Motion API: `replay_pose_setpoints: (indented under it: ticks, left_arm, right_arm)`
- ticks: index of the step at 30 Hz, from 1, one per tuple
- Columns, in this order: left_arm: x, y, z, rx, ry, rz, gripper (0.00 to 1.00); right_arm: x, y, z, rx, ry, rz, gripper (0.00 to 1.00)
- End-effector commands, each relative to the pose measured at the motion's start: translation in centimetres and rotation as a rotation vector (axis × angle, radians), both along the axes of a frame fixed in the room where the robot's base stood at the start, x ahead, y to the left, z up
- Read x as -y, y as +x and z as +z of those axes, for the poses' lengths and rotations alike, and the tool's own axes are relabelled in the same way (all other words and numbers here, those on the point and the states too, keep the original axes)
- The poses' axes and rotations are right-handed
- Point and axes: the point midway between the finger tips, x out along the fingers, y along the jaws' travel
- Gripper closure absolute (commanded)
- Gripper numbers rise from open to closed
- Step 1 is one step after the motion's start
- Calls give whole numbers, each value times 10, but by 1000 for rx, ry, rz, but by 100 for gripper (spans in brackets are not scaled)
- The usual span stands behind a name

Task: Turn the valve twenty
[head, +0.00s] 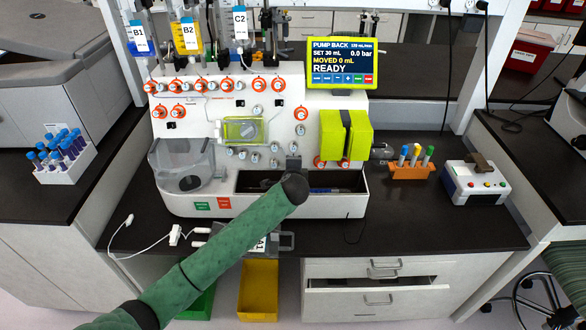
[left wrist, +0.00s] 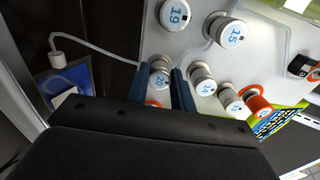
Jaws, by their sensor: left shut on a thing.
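Valve twenty (left wrist: 159,77) is a small white knob with a pale blue face marked 20 in the left wrist view. My left gripper (left wrist: 160,72) has its two dark blue fingers on either side of this knob and is shut on it. The lower part of the knob is hidden by the gripper body. In the head view my green left arm reaches up from the bottom left to the front of the white cell processor (head: 180,115). I cannot make out the valve's number in that view. My right gripper is not in view.
Valves 19 (left wrist: 174,14) and 15 (left wrist: 232,34) and several other knobs sit close to the fingers. The pump screen (head: 342,63) reads READY, MOVED 0 mL. A tube rack (head: 62,160) stands left, and an orange rack (head: 410,170) and a button box (head: 474,184) stand right.

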Motion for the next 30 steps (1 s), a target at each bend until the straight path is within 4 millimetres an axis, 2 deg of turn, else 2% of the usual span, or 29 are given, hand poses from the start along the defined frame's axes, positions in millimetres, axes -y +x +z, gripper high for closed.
replay_pose_setpoints:
  ticks: [19, 20, 23, 30]
  left_arm:
    - [0, -1, -2, -3, -47, 21, 99]
    - [0, -1, -2, -3, -47, 21, 74]
    - [0, -1, -2, -2, -47, 21, 54]
    - [0, 0, -1, -2, -48, 20, 54]
  right_arm:
    - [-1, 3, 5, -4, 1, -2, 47]
    - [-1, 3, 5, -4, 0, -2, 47]
    - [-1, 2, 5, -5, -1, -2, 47]
    - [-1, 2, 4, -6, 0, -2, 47]
